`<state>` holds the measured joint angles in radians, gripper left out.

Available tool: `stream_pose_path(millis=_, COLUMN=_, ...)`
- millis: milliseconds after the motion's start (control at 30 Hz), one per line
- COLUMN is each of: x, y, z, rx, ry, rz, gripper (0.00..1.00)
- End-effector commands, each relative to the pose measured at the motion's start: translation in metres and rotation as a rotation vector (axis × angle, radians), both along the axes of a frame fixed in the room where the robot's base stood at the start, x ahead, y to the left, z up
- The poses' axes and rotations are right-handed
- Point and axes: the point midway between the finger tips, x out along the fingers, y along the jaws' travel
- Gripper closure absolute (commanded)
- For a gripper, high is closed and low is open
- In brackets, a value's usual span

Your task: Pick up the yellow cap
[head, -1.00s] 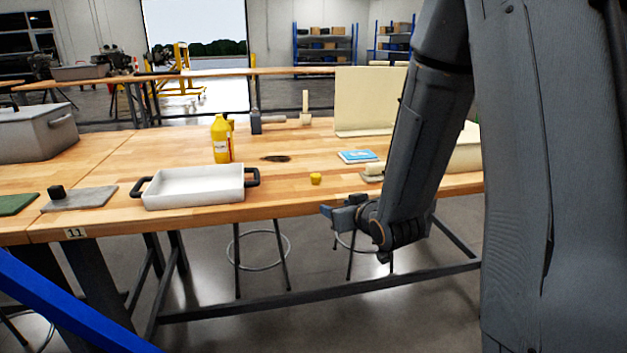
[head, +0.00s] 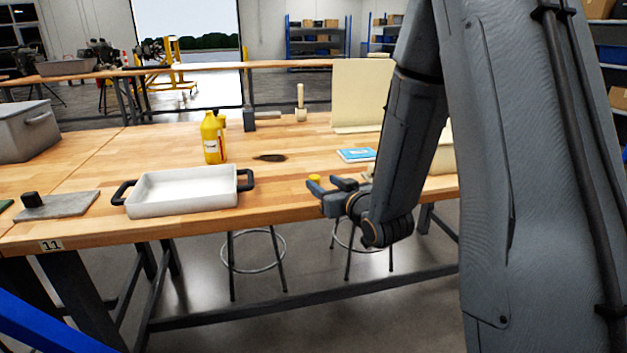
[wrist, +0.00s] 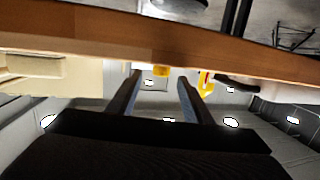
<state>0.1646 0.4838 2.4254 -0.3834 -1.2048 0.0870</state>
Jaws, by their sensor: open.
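The yellow cap (head: 314,178) sits on the wooden workbench (head: 285,190) near its front edge; its lower part is hidden behind my gripper in the head view. In the wrist view, which looks upside down, the cap (wrist: 161,71) shows between the two fingers, beyond their tips. My gripper (head: 322,192) is open and empty, at the bench's front edge, just on the near side of the cap. No contact with the cap can be seen. In the wrist view my gripper (wrist: 160,77) points toward the bench.
A white tray (head: 185,205) with black handles stands left of the cap. A yellow bottle (head: 212,140) stands behind the tray. A blue booklet (head: 356,155) lies behind the cap to the right. Stools (head: 252,250) stand underneath.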

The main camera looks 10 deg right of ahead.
Motion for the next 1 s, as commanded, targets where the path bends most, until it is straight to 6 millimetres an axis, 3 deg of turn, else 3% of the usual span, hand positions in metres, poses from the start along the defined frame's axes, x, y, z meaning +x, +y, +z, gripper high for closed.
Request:
stream_pose_path(millis=433, x=0.053, y=0.013, z=-0.007, rx=0.0, ry=0.001, rz=0.001, gripper=0.54)
stream_pose_path(millis=767, x=0.059, y=0.014, z=-0.008, rx=0.0, ry=0.001, rz=0.0, gripper=0.54)
stream_pose_path(millis=1000, x=0.059, y=0.014, z=-0.008, rx=0.0, ry=0.001, rz=0.0, gripper=0.95)
